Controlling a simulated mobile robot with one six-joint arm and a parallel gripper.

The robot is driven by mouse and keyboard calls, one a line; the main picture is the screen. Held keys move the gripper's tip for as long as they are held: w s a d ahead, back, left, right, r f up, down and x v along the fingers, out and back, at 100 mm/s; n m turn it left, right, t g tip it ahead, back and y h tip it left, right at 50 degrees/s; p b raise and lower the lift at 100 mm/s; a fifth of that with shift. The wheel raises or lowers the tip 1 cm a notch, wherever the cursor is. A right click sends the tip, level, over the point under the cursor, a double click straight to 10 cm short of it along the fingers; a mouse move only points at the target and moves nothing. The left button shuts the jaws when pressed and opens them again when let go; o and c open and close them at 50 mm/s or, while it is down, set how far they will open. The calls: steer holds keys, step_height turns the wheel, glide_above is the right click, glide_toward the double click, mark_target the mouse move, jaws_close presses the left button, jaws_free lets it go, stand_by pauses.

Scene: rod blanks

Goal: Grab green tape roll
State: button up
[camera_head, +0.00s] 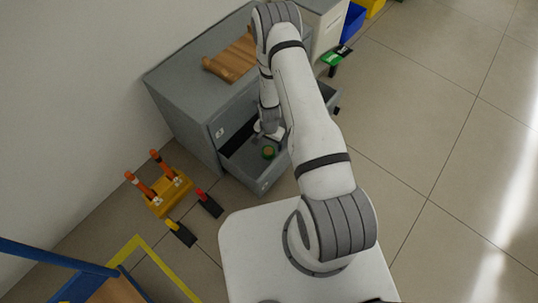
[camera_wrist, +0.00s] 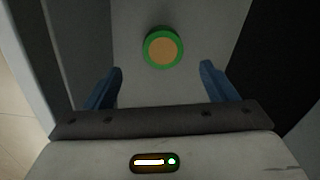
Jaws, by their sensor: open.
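The green tape roll (camera_wrist: 163,47) lies flat in the open grey drawer (camera_wrist: 205,20), with a tan centre facing up. In the head view the roll (camera_head: 268,152) is on the drawer floor, right beside my gripper (camera_head: 268,134), which reaches into the drawer. In the wrist view my gripper (camera_wrist: 162,88) is open, its two blue fingers wide apart. The roll sits ahead of the fingertips, between their lines, and apart from both. Nothing is held. The fingers are not clearly visible in the head view.
The drawer's front panel (camera_head: 266,181) and side walls stand around the roll. A wooden rack (camera_head: 232,60) lies on the grey cabinet (camera_head: 185,90). An orange-yellow holder (camera_head: 168,196) with tools stands on the floor at left. Open floor (camera_head: 430,130) lies at right.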

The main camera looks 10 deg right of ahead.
mark_target(268, 151)
steer(key=f+b, duration=0.1)
steer(key=f, duration=0.2)
steer(key=f+b, duration=0.2)
steer(key=f, duration=0.2)
steer(key=shift+w+a+f, duration=0.1)
steer(key=shift+a+f, duration=0.1)
steer(key=shift+f, duration=0.05)
steer(key=shift+r, duration=0.1)
steer(key=c, duration=1.1)
